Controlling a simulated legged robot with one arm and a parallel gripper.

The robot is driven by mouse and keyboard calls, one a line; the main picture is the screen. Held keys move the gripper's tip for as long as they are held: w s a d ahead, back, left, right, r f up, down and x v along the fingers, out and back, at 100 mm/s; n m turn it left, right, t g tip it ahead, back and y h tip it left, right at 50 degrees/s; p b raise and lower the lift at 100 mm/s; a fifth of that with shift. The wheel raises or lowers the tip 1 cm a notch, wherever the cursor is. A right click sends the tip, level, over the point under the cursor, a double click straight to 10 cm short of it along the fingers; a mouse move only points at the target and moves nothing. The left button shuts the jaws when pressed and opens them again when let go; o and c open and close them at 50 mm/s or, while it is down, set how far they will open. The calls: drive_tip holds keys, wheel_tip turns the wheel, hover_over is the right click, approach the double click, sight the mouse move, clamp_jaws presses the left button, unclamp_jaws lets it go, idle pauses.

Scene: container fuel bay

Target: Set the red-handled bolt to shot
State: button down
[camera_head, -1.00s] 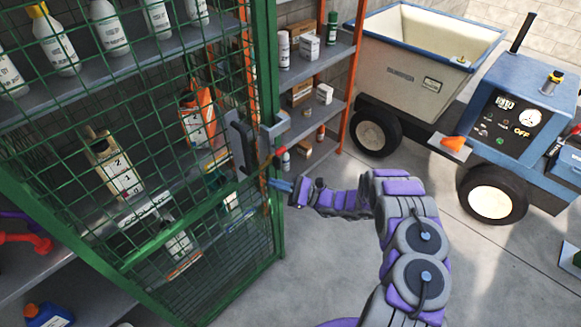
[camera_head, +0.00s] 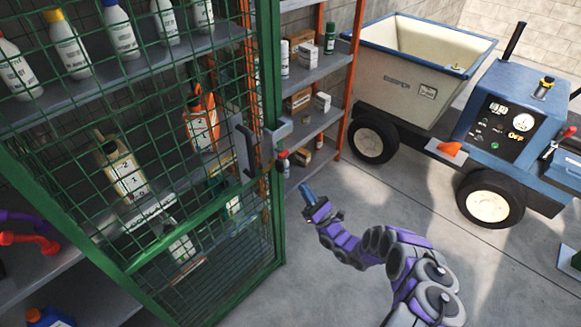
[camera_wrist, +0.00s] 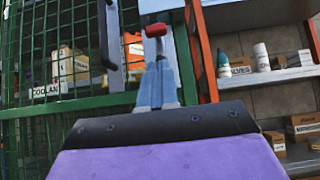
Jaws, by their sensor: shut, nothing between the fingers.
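The red-handled bolt (camera_head: 282,155) is on the free edge of the green mesh cage door, beside a grey latch bracket (camera_head: 277,132). In the wrist view its red knob (camera_wrist: 132,37) shows just above my fingertips, on a short stem. Whether the bolt is shot or drawn cannot be told. My gripper (camera_head: 305,188) is shut and empty, below and right of the knob, apart from it in the head view. In the wrist view my gripper (camera_wrist: 157,72) points up toward the knob, its blue-grey fingers together.
The green mesh door (camera_head: 130,255) fronts shelves of bottles on the left. An orange-post shelf (camera_head: 318,122) with boxes stands behind the latch. A blue cart with a cream hopper (camera_head: 410,85) stands at the right. The grey floor around my arm is clear.

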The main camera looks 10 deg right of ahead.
drive_tip(key=shift+d, duration=0.1)
drive_tip(key=p+x, duration=0.2)
drive_tip(key=x, duration=0.8)
idle(0.3)
